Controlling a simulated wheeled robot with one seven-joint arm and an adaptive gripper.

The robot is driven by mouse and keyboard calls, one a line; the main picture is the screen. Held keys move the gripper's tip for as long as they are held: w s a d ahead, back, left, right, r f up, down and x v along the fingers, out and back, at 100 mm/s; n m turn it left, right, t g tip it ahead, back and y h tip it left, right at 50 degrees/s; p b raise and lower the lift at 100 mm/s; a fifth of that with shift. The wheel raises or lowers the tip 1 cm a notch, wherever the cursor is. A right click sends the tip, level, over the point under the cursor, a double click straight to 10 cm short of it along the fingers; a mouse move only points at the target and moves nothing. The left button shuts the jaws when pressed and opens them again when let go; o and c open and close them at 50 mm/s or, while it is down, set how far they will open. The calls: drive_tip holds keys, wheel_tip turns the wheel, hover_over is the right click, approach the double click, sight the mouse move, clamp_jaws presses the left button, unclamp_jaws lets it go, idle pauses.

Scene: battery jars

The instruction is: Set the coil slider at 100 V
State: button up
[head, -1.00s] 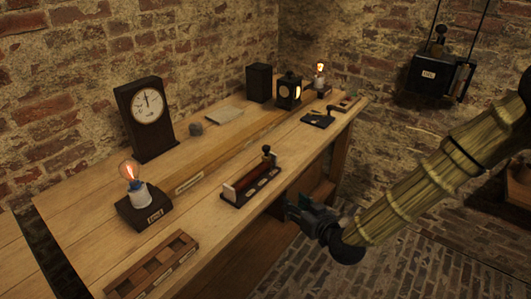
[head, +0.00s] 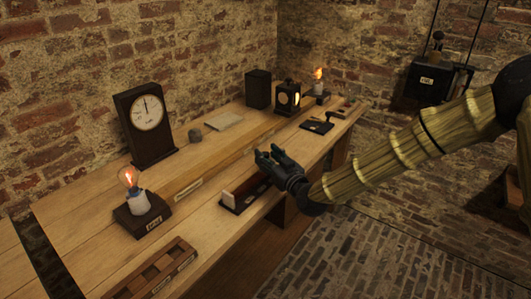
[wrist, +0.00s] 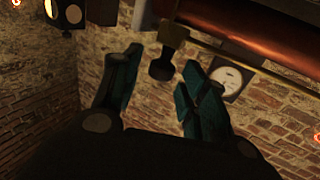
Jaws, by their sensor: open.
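The coil (head: 252,192) lies on its dark base on the bench in the head view, its right part and slider hidden behind my gripper (head: 268,157). In the wrist view the copper-red coil (wrist: 235,32) crosses the upper right, with a brass rod beside it. The slider's brass block (wrist: 173,34) with its black knob (wrist: 162,68) sits on that rod. My gripper (wrist: 160,82) is open, one finger on each side of the knob, with visible gaps. Contact cannot be told. The volt scale marks are not readable.
A dial meter (head: 143,122) stands at the back of the bench, its needle near upright. A lit bulb on a block (head: 140,212) and a compartmented wooden tray (head: 155,270) are at the left. A lantern (head: 288,97) and a black key-like device (head: 317,126) are to the right.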

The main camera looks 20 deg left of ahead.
drive_tip(key=shift+x, duration=0.95)
clamp_jaws()
hover_over(242, 187)
drive_tip(key=shift+w+a, duration=0.1)
drive_tip(key=shift+a, duration=0.05)
unclamp_jaws()
drive_tip(key=v, duration=1.2)
